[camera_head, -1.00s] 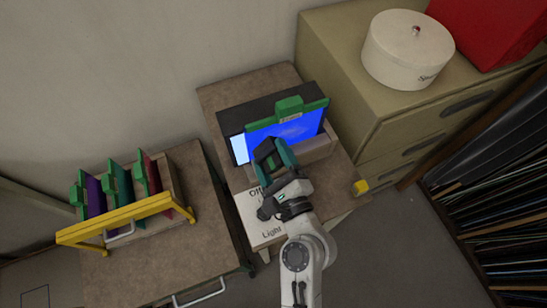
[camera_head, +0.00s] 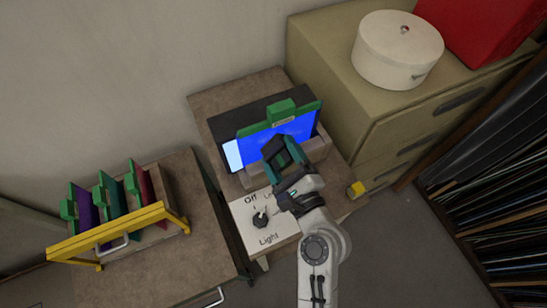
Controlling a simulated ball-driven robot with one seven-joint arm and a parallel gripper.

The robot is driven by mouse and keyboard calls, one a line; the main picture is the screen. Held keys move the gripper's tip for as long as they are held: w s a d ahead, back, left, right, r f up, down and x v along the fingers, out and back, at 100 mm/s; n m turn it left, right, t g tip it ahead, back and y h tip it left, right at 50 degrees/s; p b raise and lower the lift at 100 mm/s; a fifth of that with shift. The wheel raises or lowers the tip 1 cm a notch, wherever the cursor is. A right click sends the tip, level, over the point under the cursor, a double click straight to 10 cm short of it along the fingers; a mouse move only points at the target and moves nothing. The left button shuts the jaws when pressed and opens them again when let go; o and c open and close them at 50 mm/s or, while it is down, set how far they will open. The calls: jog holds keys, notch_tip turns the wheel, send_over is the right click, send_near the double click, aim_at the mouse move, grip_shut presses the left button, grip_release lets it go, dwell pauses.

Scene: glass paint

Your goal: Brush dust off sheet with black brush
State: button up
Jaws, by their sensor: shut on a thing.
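The blue glass sheet (camera_head: 262,141) stands in a holder on the small brown table, with a green clip (camera_head: 283,111) along its top edge. A bright pale strip shows at its left. Dust cannot be made out at this size. My gripper (camera_head: 284,153), with teal fingers, is in front of the sheet's lower right part. It is shut on a dark thing, seemingly the black brush, mostly hidden by the fingers. Whether the brush touches the sheet cannot be told.
A light switch panel with a black knob (camera_head: 261,220) lies in front of the holder. A yellow block (camera_head: 356,189) is at the table's right edge. A yellow-railed rack (camera_head: 120,231) with several green-clipped sheets stands left. A drawer cabinet (camera_head: 345,100) bears a white round box (camera_head: 398,50).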

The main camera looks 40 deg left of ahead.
jog(key=shift+w+d+r+b, duration=0.1)
jog(key=shift+w+d+b, duration=0.35)
jog(key=shift+w, duration=0.8)
jog(key=shift+w+d+b, duration=0.2)
jog(key=shift+w+d, duration=0.3)
jog(key=shift+w, duration=0.7)
jog(key=shift+w+d+r+b, duration=0.1)
jog(key=shift+w+d+b, duration=0.35)
jog(key=shift+w, duration=0.8)
jog(key=shift+s+f, duration=0.1)
jog(key=shift+s+a+p, duration=0.25)
jog(key=shift+s+p, duration=0.1)
jog(key=shift+s, duration=0.3)
jog(key=shift+s+a+p, duration=0.3)
jog(key=shift+s+p, duration=0.1)
jog(key=shift+s, duration=0.25)
jog(key=shift+s+a+p, duration=0.25)
jog(key=shift+s+p, duration=0.1)
jog(key=shift+s, duration=0.3)
